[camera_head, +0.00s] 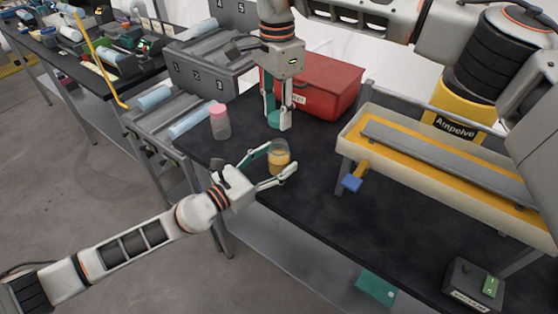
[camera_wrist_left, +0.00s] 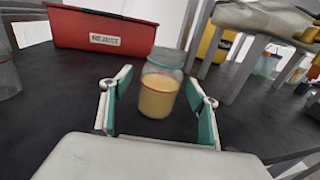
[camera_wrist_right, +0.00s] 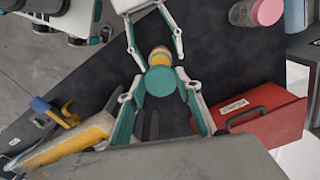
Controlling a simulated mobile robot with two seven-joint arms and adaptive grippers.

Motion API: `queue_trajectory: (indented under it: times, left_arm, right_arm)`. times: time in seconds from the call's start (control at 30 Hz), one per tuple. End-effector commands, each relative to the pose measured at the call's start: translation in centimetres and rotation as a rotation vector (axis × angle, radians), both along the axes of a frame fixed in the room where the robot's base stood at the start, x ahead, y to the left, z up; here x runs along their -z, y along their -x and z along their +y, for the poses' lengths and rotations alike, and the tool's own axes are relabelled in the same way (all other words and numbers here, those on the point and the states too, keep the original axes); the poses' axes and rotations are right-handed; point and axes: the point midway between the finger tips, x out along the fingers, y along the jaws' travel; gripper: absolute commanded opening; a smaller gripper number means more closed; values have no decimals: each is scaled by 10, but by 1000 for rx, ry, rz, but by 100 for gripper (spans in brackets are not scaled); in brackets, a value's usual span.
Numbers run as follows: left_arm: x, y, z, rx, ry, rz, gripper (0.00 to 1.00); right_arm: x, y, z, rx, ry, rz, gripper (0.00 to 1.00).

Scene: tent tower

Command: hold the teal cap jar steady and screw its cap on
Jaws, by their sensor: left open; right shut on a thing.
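The jar (camera_head: 279,161) is clear with amber contents and stands upright on the dark table. It also shows in the left wrist view (camera_wrist_left: 158,97). My left gripper (camera_head: 281,157) is open, with one finger on each side of the jar. Whether either finger touches the jar is unclear. My right gripper (camera_head: 279,124) points down above the jar, shut on the teal cap (camera_wrist_right: 160,81). In the right wrist view the round cap lies between the fingertips and partly hides the jar below. In the head view the right fingertips are above the jar's top.
A pink-capped jar (camera_head: 220,122) stands left of the jar. A red box (camera_head: 322,88) is behind. A cream and yellow tray stand (camera_head: 440,160) with a blue-ended handle (camera_head: 351,183) is at the right. Dark table surface (camera_head: 300,215) is free in front.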

Motion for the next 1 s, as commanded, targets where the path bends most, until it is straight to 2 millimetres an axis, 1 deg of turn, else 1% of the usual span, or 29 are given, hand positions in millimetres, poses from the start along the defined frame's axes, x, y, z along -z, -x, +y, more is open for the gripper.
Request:
queue_trajectory:
  times: [0.03,0.13,0.47,0.57,0.6,0.67,0.7,0.83,1.0]
  left_arm:
    - [0,-3,-4,1,0,0,60]
    - [0,-6,-7,1,0,0,60]
    - [0,-7,-9,1,0,1,60]
    - [0,-7,-9,1,1,1,37]
    - [0,-7,-9,1,1,1,26]
    - [0,-7,-8,1,1,1,11]
    - [0,-7,-8,1,1,1,1]
    - [0,-7,-8,0,1,1,0]
    - [0,-7,-8,0,0,0,0]
  right_arm:
    - [0,0,0,0,0,0,24]
    - [0,0,0,0,0,0,24]
    - [0,0,0,0,0,0,24]
    - [0,0,0,0,0,0,24]
    - [0,0,0,0,0,0,24]
    - [0,0,0,0,0,0,24]
    - [0,0,0,0,0,0,24]
    - [4,0,0,0,1,1,24]
    - [27,1,0,-1,0,2,24]
